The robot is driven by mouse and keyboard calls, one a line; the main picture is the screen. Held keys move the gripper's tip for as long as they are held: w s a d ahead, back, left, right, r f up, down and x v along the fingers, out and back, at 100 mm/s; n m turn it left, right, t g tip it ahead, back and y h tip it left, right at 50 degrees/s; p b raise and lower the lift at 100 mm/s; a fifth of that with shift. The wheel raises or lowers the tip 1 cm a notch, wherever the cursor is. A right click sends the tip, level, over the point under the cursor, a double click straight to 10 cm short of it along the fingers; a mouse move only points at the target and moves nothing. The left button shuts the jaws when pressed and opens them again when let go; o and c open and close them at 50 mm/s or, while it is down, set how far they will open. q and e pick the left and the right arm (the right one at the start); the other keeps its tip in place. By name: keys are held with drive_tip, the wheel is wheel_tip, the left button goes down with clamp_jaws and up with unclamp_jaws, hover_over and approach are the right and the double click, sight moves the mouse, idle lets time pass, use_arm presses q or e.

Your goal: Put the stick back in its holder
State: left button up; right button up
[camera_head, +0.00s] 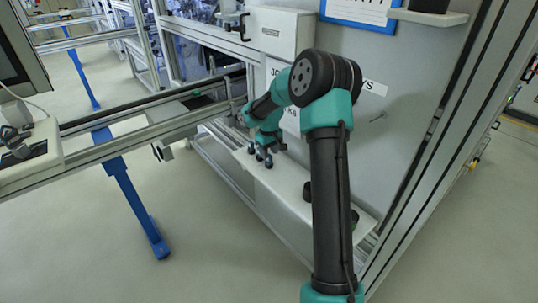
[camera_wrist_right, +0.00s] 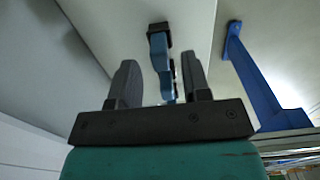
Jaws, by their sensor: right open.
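My right gripper (camera_head: 262,158) hangs low over the white shelf at the foot of the grey cabinet. In the right wrist view its two grey fingers (camera_wrist_right: 159,82) are apart, so it is open. A blue piece with a black end (camera_wrist_right: 159,50) shows in line with the gap between the fingers. It may be the stick, but I cannot tell for sure, nor whether the fingers touch it. A dark round thing (camera_head: 307,191) on the shelf is partly hidden by my right arm; I cannot tell if it is the holder. My left gripper is not in view.
The white shelf (camera_head: 285,180) runs along the cabinet (camera_head: 405,70). A conveyor rail (camera_head: 130,128) on a blue leg (camera_head: 140,205) stands to the left; the leg also shows in the right wrist view (camera_wrist_right: 255,80). The floor in front is clear.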

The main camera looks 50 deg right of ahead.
sight(269, 155)
wheel_tip(269, 155, up, 12)
drive_tip(key=shift+f, duration=0.2)
idle(0.7)
drive_tip(key=a+f+n+y, duration=0.1)
drive_tip(key=a+f+y, duration=0.2)
drive_tip(key=a+f, duration=1.85)
drive_tip(key=s+a+f+m, duration=0.1)
drive_tip(key=s+a+f, duration=1.4)
drive_tip(key=s+a, duration=0.1)
drive_tip(key=shift+s+t+y, duration=0.4)
drive_tip(key=shift+s, duration=0.15)
